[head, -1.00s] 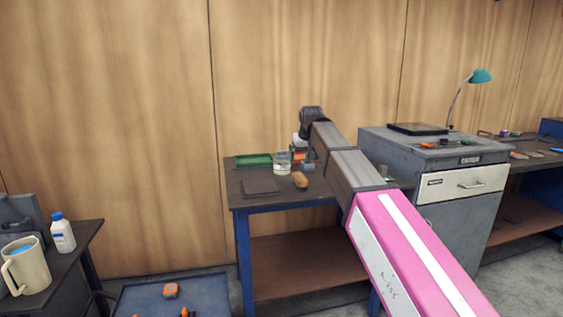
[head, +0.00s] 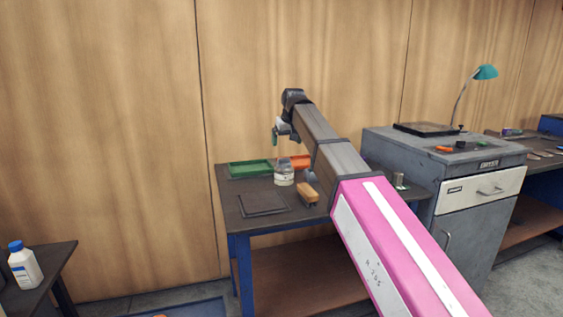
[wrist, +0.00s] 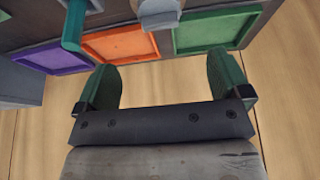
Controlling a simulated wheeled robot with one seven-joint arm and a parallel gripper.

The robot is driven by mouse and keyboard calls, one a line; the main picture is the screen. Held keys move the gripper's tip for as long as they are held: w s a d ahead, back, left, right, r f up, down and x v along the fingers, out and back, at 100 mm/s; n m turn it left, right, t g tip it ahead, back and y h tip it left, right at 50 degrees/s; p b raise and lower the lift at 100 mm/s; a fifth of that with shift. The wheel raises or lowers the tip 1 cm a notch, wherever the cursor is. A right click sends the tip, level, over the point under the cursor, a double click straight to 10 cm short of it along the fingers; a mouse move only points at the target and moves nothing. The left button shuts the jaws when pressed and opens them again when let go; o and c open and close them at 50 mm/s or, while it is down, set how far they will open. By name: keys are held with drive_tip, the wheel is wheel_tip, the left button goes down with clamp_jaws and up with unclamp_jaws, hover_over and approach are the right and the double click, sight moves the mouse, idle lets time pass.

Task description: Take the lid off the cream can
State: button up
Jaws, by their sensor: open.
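A pale, see-through-looking can or jar (head: 284,176) stands upright on the dark-topped bench, in front of the trays; I take it to be the cream can. Its top looks covered, but the lid is too small to make out. In the wrist view, a whitish rounded thing (wrist: 160,14) at the top edge, cut off by the frame, is probably the same can. My gripper (head: 277,136) hangs above and behind it in the head view, apart from it. In the wrist view my gripper (wrist: 163,72) has its green fingers wide apart with nothing between them.
A green tray (head: 250,168) and an orange tray (head: 300,161) lie at the bench's back; a purple tray (wrist: 52,60) shows in the wrist view. A brush (head: 308,193) and dark flat plate (head: 262,204) lie near the can. A grey cabinet (head: 400,150) stands right.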

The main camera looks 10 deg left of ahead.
sight(285, 158)
drive_tip(key=x, duration=0.9)
drive_tip(key=shift+w+f, duration=0.1)
drive_tip(key=shift+f, duration=0.3)
drive_tip(key=c, duration=1)
